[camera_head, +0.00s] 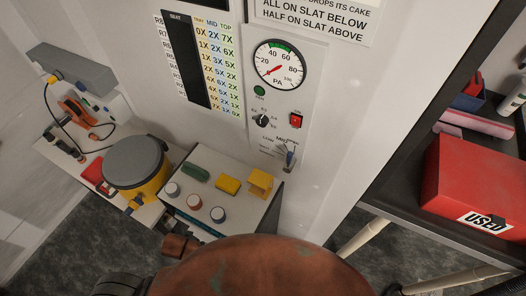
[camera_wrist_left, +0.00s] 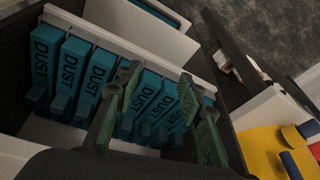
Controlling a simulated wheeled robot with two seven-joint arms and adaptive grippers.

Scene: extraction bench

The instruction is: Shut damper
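The damper control appears to be the small lever (camera_head: 290,156) with a grey-blue handle, low on the white panel below the gauge; its label is too small to read surely. The handle points up to down, slightly tilted. My left gripper (camera_wrist_left: 158,78) shows in the left wrist view with its two green fingers apart and nothing clearly between them. It is over a row of teal blocks marked DUST (camera_wrist_left: 98,78). In the head view my brown arm covers the bottom centre, and I cannot make out the left gripper there. My right gripper is not in view.
A round gauge (camera_head: 279,64) has its red needle low on the left. Beneath are a black knob (camera_head: 262,121) and a red switch (camera_head: 296,121). A bench with coloured blocks and jars stands below left, beside a yellow-and-grey drum (camera_head: 135,163). A red box (camera_head: 478,178) is on the right shelf.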

